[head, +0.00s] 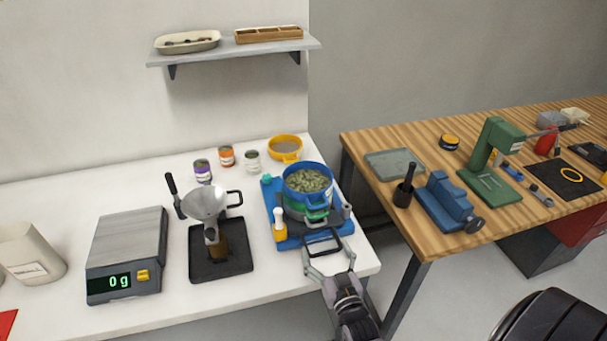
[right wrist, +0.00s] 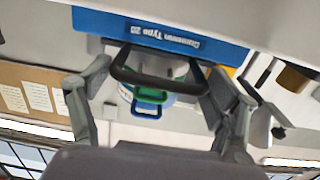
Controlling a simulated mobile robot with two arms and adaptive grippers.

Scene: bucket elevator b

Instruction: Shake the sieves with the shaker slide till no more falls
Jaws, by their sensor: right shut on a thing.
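The sieve stack stands on the blue shaker base (head: 282,238) at the right end of the white table. The top blue sieve (head: 324,170) holds greenish-brown granules, and a green sieve (head: 318,216) shows under it. The lower part of the stack is partly hidden. A dark loop handle (head: 322,237) sticks out at the front of the shaker. My right gripper (head: 328,256) is shut on this handle. The right wrist view shows the handle (right wrist: 150,82) between the fingers, with the blue base (right wrist: 160,27) close by. My left gripper is not in view.
Left of the shaker are a funnel (head: 204,203) over a black tray (head: 203,271) and a scale (head: 125,250) reading 0 g. Behind are small tins and a yellow sieve (head: 285,144). A wooden bench (head: 445,243) with tools stands at right, across a gap.

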